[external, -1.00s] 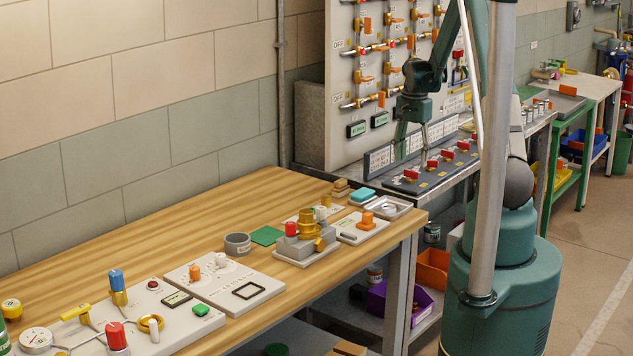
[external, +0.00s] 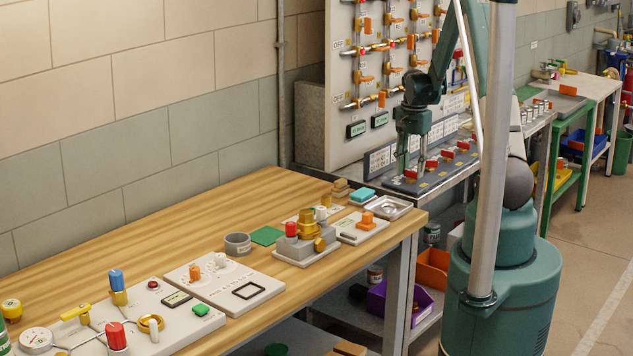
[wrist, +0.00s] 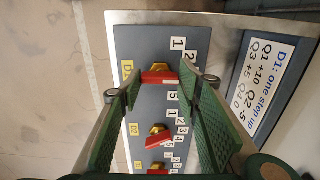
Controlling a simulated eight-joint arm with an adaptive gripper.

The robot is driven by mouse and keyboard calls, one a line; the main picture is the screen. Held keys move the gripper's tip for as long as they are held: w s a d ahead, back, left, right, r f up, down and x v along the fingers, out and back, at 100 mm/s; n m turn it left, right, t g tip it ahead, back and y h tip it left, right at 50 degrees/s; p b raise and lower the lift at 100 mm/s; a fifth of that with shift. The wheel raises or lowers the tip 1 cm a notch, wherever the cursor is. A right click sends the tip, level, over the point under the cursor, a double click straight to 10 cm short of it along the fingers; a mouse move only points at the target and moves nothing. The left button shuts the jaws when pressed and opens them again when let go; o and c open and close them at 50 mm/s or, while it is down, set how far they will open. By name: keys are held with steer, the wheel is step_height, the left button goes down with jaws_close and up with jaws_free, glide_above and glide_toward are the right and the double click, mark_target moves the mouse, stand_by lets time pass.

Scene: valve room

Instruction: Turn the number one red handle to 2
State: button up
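The nearest red handle (wrist: 160,78) shows in the wrist view on a gold knob, beside a yellow tag that seems to read D1. Number labels sit around it; a 1 and a 5 are readable. My gripper (wrist: 161,89) is open, with one green finger on each side of this handle and gaps visible between. In the external view my gripper (external: 414,172) points down at the near end of the dark panel, and its fingers largely hide that handle. I cannot tell the fingertips' exact height over the panel.
More red handles, including a second one (wrist: 159,141), stand in a row on the dark panel (wrist: 140,40). A white instruction sign (wrist: 262,80) runs along the panel's right side in the wrist view. A wooden table (external: 150,235) with other devices stands nearer the camera.

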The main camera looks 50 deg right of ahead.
mark_target(411, 171)
steer(key=shift+n+b, duration=0.35)
steer(key=shift+n, duration=0.05)
steer(key=shift+c, duration=0.5)
steer(key=shift+f+n+b, duration=0.1)
steer(key=shift+n+b, duration=0.7)
steer(key=shift+n, duration=0.4)
steer(key=shift+n+b, duration=0.65)
steer(key=shift+n, duration=0.75)
steer(key=o, duration=0.9)
steer(key=shift+r, duration=0.3)
steer(key=shift+r, duration=5.85)
